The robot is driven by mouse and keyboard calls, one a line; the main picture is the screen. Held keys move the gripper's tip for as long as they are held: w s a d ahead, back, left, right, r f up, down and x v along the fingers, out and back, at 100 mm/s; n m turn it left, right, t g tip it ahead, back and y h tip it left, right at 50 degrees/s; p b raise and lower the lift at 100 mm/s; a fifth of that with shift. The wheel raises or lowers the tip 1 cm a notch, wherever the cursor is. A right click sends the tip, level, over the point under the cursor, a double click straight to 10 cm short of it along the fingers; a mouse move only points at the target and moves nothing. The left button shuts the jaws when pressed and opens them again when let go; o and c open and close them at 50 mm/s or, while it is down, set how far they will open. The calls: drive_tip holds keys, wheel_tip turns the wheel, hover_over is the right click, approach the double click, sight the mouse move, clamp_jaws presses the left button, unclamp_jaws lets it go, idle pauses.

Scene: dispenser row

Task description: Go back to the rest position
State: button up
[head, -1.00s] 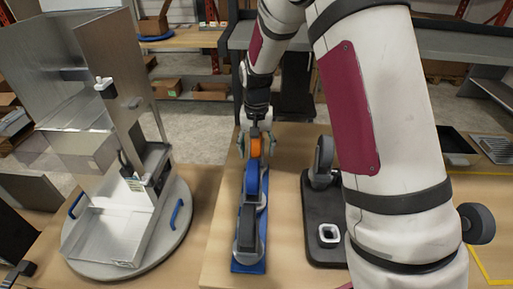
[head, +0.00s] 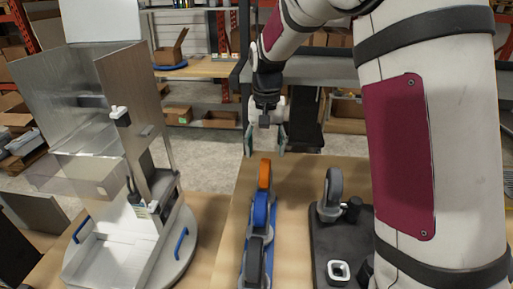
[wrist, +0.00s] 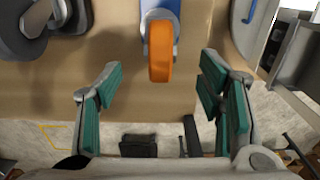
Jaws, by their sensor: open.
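My gripper (head: 265,139) is open and empty in the head view, above the far end of the blue rack on the table. In the wrist view its teal-padded fingers (wrist: 161,103) are spread wide apart. An orange wheel (head: 265,174) stands at the far end of the rack, just below the gripper and apart from it. It also shows in the wrist view (wrist: 160,60), lying ahead of the gap between the fingers. Behind it on the blue rack (head: 245,264) stand a blue wheel (head: 260,208) and a dark grey wheel (head: 255,262).
A black base (head: 325,238) with an upright grey wheel (head: 333,186) stands right of the rack. A metal dispenser (head: 130,150) on a round turntable (head: 185,245) stands at the left. Shelves with cardboard boxes (head: 172,50) are behind. Air around the gripper looks clear.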

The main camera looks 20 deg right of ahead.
drive_tip(key=shift+s+r, duration=0.15)
drive_tip(key=shift+r, duration=0.25)
drive_tip(key=s+r+n+t, duration=0.2)
drive_tip(key=s+r, duration=0.4)
drive_tip(key=s, duration=0.4)
drive_tip(key=s+r+n+t, duration=0.1)
drive_tip(key=s+r+t, duration=0.1)
drive_tip(key=s+r, duration=0.65)
drive_tip(key=s+f+n+t, duration=0.1)
drive_tip(key=s+f, duration=0.2)
drive_tip(key=s, duration=0.6)
drive_tip(key=shift+s+n, duration=0.3)
drive_tip(key=shift+s, duration=0.05)
